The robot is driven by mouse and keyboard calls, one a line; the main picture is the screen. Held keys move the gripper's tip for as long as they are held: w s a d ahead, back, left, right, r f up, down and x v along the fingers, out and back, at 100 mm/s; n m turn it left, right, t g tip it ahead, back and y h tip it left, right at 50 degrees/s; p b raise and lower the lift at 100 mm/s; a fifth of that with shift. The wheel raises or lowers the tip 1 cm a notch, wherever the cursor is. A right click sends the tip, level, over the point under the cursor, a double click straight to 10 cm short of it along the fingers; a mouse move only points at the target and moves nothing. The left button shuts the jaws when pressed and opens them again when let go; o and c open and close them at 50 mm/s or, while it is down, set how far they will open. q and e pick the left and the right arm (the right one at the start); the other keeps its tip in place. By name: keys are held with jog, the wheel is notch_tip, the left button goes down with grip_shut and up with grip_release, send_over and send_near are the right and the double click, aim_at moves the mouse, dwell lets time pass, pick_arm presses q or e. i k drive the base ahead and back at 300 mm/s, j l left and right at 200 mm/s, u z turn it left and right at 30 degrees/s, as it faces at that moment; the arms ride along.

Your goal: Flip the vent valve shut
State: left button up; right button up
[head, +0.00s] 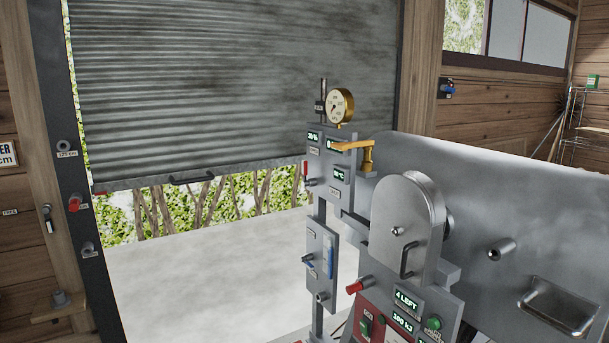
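A brass valve with a yellow lever handle (352,146) stands on top of the grey machine, right of centre in the head view. Its lever lies about level and points left. A smaller blue lever (308,260) sits lower, on a grey panel (320,255) of the same machine. The small labels are too small to read, so I cannot tell for certain which one is the vent valve. Neither of my grippers is in view.
A round gauge (340,105) rises above the machine. A steel hatch with a handle (401,222) and a red knob (354,287) are at its front. A large metal panel (490,200) extends right. A half-raised roller shutter (230,90) stands behind, with open floor (210,270) beyond.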

aim_at(304, 183)
jog(key=i+j, duration=0.3)
jog(key=i+j+z, duration=0.1)
jog(key=i+j, duration=0.45)
jog(key=j, duration=0.25)
jog(key=i+j+z, duration=0.1)
jog(key=i+j, duration=0.45)
jog(key=j, duration=0.2)
jog(key=i+j+z, duration=0.1)
jog(key=i+j, duration=0.15)
jog(key=j, duration=0.15)
jog(key=i+j, duration=0.25)
jog(key=j, duration=0.2)
jog(key=i+j+z, duration=0.1)
jog(key=i+j, duration=0.15)
jog(key=j, duration=0.15)
